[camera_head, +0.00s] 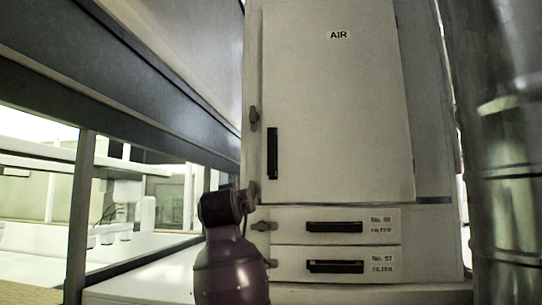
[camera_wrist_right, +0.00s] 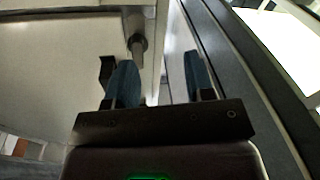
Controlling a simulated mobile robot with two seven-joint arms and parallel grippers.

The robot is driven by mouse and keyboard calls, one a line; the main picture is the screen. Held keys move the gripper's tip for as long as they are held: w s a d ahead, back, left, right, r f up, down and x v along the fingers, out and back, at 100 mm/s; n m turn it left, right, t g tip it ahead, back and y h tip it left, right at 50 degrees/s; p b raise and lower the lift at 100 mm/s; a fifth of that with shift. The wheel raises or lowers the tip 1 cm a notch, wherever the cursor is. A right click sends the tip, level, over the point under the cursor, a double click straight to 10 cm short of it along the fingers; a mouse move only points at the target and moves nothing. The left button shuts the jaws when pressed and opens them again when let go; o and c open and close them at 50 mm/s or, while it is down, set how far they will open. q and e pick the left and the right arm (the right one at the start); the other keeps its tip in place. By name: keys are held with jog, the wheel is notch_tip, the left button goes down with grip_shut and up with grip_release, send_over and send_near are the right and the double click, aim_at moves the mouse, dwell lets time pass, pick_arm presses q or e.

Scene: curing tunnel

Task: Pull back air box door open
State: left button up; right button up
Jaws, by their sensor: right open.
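The pale air box door (camera_head: 335,110), labelled AIR, stands upright in the head view and looks closed. It has a black vertical handle (camera_head: 272,153) near its left edge. A grey upper latch (camera_head: 254,118) and a lower latch (camera_head: 252,190) sit along that edge. My right gripper (camera_head: 247,196) is at the door's lower left corner, by the lower latch, which it partly hides. In the right wrist view the gripper (camera_wrist_right: 160,82) is open, its blue fingers apart. A latch knob (camera_wrist_right: 138,46) and the door's edge show between and beyond them. My left gripper is not in view.
Two filter drawers (camera_head: 290,262) with black handles sit below the door. A dark beam (camera_head: 150,100) and a post (camera_head: 78,215) stand to the left. A shiny metal duct (camera_head: 500,170) is close on the right.

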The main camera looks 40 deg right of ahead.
aim_at(271, 150)
jog(key=s+d+r+m+g, duration=0.1)
jog(key=s+r+m, duration=0.1)
jog(key=s+r, duration=0.35)
jog(key=s+d+r+m+g, duration=0.1)
jog(key=s+r+m, duration=0.15)
jog(key=r, duration=0.65)
pick_arm(q)
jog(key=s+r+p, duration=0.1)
jog(key=p, duration=0.2)
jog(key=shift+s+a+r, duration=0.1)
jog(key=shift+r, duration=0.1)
pick_arm(e)
jog(key=shift+h, duration=0.4)
jog(key=x, duration=1)
jog(key=shift+d+f, duration=0.1)
jog(key=shift+d, duration=0.05)
jog(key=shift+c, duration=0.3)
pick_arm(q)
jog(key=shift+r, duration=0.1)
pick_arm(e)
grip_shut()
